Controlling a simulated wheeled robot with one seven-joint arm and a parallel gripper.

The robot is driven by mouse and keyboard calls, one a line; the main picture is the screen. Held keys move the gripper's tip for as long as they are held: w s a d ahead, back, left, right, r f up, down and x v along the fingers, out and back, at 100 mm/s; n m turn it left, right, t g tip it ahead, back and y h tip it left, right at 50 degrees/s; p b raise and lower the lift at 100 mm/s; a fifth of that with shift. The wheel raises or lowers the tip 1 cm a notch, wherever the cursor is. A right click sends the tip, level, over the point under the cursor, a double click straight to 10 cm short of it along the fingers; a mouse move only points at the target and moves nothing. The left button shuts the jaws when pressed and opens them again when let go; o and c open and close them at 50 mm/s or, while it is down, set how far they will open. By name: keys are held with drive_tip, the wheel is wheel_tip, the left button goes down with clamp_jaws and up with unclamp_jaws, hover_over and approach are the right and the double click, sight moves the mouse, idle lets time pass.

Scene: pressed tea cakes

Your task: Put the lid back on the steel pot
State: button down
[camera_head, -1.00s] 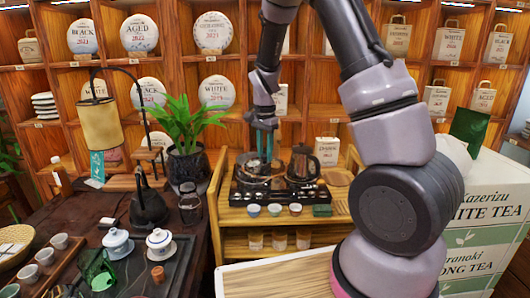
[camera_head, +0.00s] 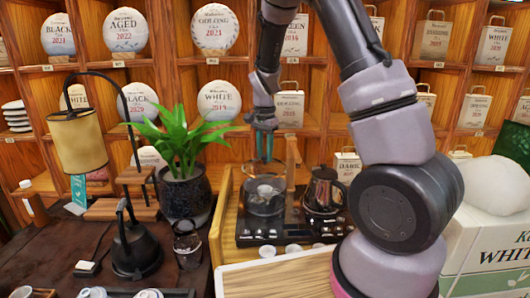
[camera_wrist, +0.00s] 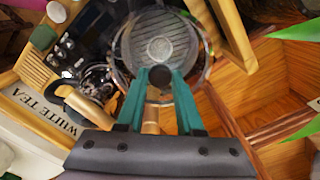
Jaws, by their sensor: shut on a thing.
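My gripper (camera_head: 264,158) points straight down over the left part of the black stove tray. Its teal fingers, also in the wrist view (camera_wrist: 160,76), are closed on a small dark knob (camera_wrist: 160,85), seemingly the lid's. The lid's outline is hard to tell from what lies below it. A round, shiny pot (camera_head: 263,204) stands below the fingers in the head view. A round, glassy rim with a grey striped middle (camera_wrist: 160,35) shows past the fingertips in the wrist view. I cannot tell whether lid and pot touch.
A dark-handled kettle (camera_head: 324,190) stands close to the pot's right. A wooden upright (camera_head: 291,162) rises just behind. A potted plant (camera_head: 182,160) and black iron kettle (camera_head: 134,246) stand left. Shelves with tea cakes fill the back. White tea boxes (camera_head: 490,245) stand right.

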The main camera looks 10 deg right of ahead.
sight(265, 164)
drive_tip(key=shift+f, duration=3)
drive_tip(key=shift+f, duration=0.15)
unclamp_jaws()
drive_tip(key=shift+r, duration=3.5)
clamp_jaws()
